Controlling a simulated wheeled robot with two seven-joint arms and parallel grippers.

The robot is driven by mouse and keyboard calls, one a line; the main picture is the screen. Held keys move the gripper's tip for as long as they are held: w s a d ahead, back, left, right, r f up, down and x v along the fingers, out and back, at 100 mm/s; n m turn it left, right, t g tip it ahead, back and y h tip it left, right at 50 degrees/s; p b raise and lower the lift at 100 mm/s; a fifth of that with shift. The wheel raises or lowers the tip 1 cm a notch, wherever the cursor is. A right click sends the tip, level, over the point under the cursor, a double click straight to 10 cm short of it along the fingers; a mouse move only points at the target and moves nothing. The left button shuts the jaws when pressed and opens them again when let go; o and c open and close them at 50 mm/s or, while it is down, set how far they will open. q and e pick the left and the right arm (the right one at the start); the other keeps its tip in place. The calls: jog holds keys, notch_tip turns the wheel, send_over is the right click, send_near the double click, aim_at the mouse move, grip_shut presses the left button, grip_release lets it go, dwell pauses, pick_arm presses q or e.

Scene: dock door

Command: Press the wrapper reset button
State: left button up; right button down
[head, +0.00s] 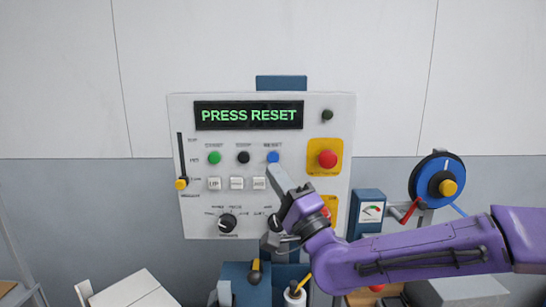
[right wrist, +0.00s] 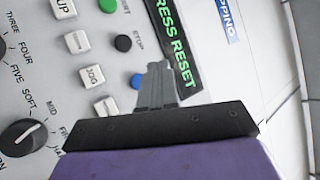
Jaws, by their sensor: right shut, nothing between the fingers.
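The blue reset button (head: 273,157) is at the right end of the round button row on the white control panel (head: 190,130), under the label RESET. The display (head: 248,115) reads PRESS RESET in green. My right gripper (head: 274,172) is shut and empty, its tip just below the blue button in the head view. In the right wrist view the closed fingers (right wrist: 157,72) show beside the blue button (right wrist: 136,81), partly covering its surroundings. I cannot tell whether the tip touches the button or panel. My left gripper is not in view.
A green button (head: 214,158) and a black button (head: 243,157) sit left of the blue one. A red emergency button (head: 327,159) on yellow is to the right. White keys (head: 214,183) and a dial (head: 228,223) lie below. A blue reel (head: 436,180) stands at right.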

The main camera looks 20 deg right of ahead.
aim_at(273, 157)
jog(key=shift+w+d, duration=0.25)
jog(key=shift+w, duration=0.6)
jog(key=shift+w+d, duration=0.2)
jog(key=shift+w, duration=0.65)
jog(key=shift+w+d, duration=0.25)
jog(key=shift+w, duration=0.6)
jog(key=shift+w+d, duration=0.15)
jog(key=shift+w, duration=0.25)
jog(key=shift+w+d, duration=0.15)
jog(key=shift+w, duration=0.3)
dwell(0.5)
jog(key=shift+s, duration=0.15)
jog(key=shift+s+a+b, duration=0.25)
jog(key=shift+s+b, duration=0.15)
jog(key=shift+s, duration=0.35)
